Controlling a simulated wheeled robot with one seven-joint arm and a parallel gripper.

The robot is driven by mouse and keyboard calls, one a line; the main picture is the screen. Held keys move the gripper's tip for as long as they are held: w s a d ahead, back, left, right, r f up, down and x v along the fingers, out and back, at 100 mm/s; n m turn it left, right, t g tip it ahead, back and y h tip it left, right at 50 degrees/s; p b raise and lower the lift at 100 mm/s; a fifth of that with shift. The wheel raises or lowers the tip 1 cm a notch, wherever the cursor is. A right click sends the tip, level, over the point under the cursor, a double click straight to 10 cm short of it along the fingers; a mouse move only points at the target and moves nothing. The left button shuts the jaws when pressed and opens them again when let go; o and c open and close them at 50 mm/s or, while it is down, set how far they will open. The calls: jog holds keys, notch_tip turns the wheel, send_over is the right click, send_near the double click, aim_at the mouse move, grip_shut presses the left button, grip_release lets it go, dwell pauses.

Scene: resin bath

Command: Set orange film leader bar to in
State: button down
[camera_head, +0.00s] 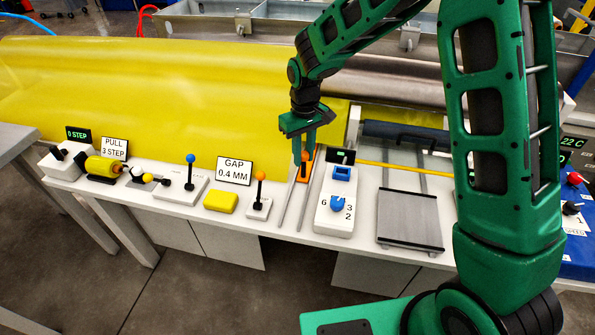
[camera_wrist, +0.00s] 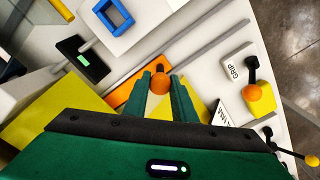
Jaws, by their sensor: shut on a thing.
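The orange film leader bar (camera_head: 302,176) lies between two thin grey rails on the white bench. In the wrist view the orange bar (camera_wrist: 124,96) runs slantwise, with a round orange knob (camera_wrist: 160,82) at the fingertips. My gripper (camera_head: 305,152) points down over the bar, and its green fingers (camera_wrist: 163,90) are closed on the knob from both sides. My fingers partly hide the bar and knob in the head view.
A white box with a blue dial (camera_head: 337,204) stands just right of the bar. A lever with an orange ball (camera_head: 260,176), a yellow block (camera_head: 221,201) and a "GAP 0.4 MM" sign (camera_head: 234,171) stand left. A yellow sheet (camera_head: 150,100) spans behind. A grey plate (camera_head: 410,219) lies right.

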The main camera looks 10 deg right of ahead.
jog(key=shift+w+d+r, duration=0.1)
jog(key=shift+w+d, duration=0.15)
jog(key=shift+w, duration=0.4)
jog(key=shift+w+d+f, duration=0.1)
jog(key=shift+w+d, duration=0.15)
jog(key=shift+w, duration=0.35)
jog(key=shift+w+d+r, duration=0.1)
jog(key=shift+w+d, duration=0.15)
jog(key=shift+w, duration=0.4)
jog(key=c, duration=1.5)
grip_release()
jog(key=shift+w, duration=0.1)
jog(key=shift+o, duration=0.2)
jog(key=shift+r, duration=0.2)
notch_tip(320, 180, up, 10)
jog(key=shift+r, duration=0.1)
